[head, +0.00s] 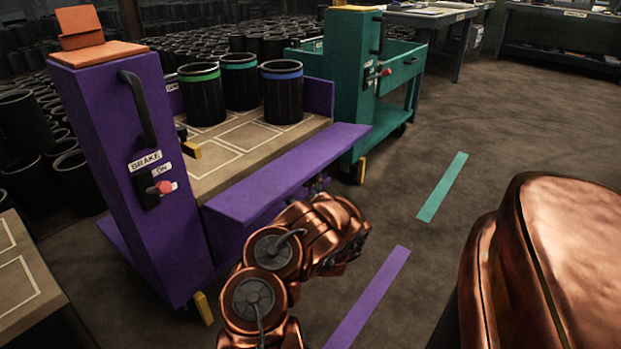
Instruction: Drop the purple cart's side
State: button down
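The purple cart (125,190) stands at the left with its tall end post toward me. Its long purple side (285,178) is tilted outward, nearly flat at about deck level, so the deck (215,160) behind it is open to view. A black and yellow latch-like piece (188,148) sits by the post at the near end of the deck. My copper arm is in front of and below this side, overlapping it in the picture. My gripper's fingers cannot be made out, and I cannot tell whether they touch the cart.
Black sleeves with green (203,95), teal (240,82) and blue (283,92) bands stand on the deck. The post has a red brake knob (163,187) beside an "ON" label. A teal cart (352,85) stands behind.

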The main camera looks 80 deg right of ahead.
jog(key=shift+s+d+r, duration=0.1)
jog(key=shift+s, duration=0.15)
jog(key=c, duration=1.1)
grip_release()
jog(key=shift+c, duration=0.2)
jog(key=shift+w, duration=0.15)
jog(key=v, duration=1.2)
